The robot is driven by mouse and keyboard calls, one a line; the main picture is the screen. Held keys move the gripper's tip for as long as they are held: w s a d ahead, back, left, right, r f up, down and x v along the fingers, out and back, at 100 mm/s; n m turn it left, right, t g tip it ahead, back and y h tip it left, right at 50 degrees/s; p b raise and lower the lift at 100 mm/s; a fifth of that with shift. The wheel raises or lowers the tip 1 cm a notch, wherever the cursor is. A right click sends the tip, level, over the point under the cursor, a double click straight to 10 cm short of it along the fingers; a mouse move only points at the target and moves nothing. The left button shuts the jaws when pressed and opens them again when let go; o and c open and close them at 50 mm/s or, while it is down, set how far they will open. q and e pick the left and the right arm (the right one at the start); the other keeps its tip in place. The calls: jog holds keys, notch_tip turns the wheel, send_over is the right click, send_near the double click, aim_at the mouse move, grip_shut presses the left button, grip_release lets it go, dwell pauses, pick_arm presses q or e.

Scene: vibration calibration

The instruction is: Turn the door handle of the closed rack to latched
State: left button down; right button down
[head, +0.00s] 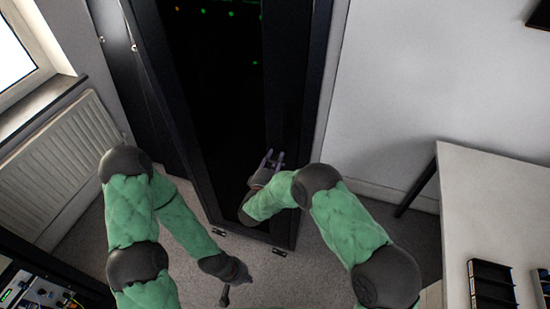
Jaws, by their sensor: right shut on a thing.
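The closed rack (215,110) is a tall black cabinet with a dark door, standing upright in the middle of the head view. My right gripper (274,158) is at the right part of the door front, shut on the door handle. The handle is small, dark and mostly hidden by the gripper, so its angle cannot be read. My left gripper (236,287) hangs low over the floor in front of the rack, apart from it, with its fingers spread and empty.
A radiator (55,150) stands under the window at the left. A white table (490,200) with black trays (491,285) is at the right. An equipment unit (40,290) is at the bottom left. Carpet (290,285) is clear before the rack.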

dwell(0.4)
jog(key=c, duration=0.9)
grip_release()
jog(key=shift+s, duration=0.1)
jog(key=v, duration=0.7)
jog(key=shift+s+a, duration=0.1)
jog(key=shift+s, duration=0.05)
